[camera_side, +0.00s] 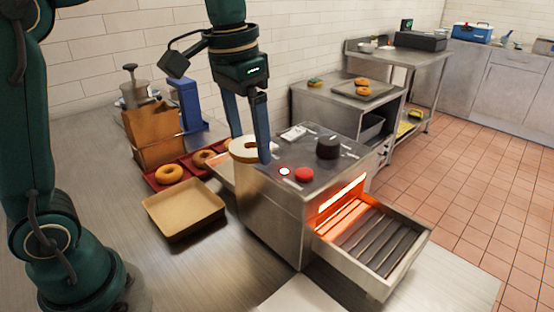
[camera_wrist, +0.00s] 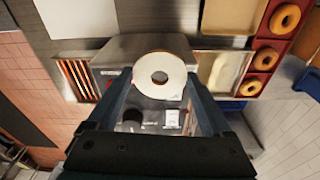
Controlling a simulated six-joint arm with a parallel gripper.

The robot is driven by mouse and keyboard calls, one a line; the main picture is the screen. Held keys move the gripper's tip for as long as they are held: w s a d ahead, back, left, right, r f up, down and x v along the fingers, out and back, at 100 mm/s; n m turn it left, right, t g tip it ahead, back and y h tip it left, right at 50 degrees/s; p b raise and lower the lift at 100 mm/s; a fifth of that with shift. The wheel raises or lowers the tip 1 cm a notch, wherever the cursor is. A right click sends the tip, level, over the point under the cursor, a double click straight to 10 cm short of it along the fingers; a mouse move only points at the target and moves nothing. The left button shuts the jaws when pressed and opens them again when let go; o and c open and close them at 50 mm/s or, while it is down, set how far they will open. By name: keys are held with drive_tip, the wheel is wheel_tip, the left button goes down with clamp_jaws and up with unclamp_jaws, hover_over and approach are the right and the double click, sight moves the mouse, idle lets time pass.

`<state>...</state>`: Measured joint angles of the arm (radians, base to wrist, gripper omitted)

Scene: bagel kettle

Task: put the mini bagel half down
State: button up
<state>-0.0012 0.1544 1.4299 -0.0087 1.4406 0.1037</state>
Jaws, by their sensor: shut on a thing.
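The mini bagel half (camera_side: 247,149) is a pale, cut-side-up ring with a brown edge. My gripper (camera_side: 252,150) is shut on it and holds it over the left part of the toaster's (camera_side: 281,224) top. In the wrist view the bagel half (camera_wrist: 160,66) lies flat between the two fingertips, its hole clear. The side view does not show clearly whether it touches the toaster top. The toaster has a black knob (camera_side: 328,147), a red button (camera_side: 304,174) and a glowing slot.
A slatted metal tray (camera_side: 372,241) sticks out at the toaster's front right. An empty tan tray (camera_side: 184,208) lies to the left. A red tray holds several whole bagels (camera_side: 169,173). A paper bag (camera_side: 153,135) and blue stand (camera_side: 188,105) stand behind.

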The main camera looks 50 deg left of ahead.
drive_tip(key=d, duration=0.3)
drive_tip(key=shift+s, duration=0.1)
drive_tip(key=shift+r+n, duration=0.1)
drive_tip(key=shift+n, duration=0.3)
drive_tip(key=shift+a+r, duration=0.1)
drive_tip(key=shift+r, duration=0.35)
wheel_tip(320, 180, up, 4)
drive_tip(key=shift+r, duration=0.1)
drive_tip(key=w+a+n, duration=0.1)
drive_tip(key=a+n, duration=0.7)
drive_tip(key=a, duration=0.1)
drive_tip(key=n+g, duration=0.3)
drive_tip(key=n, duration=2)
hover_over(138, 199)
drive_tip(key=shift+y, duration=0.4)
drive_tip(key=f, duration=2.5)
drive_tip(key=shift+w, duration=0.2)
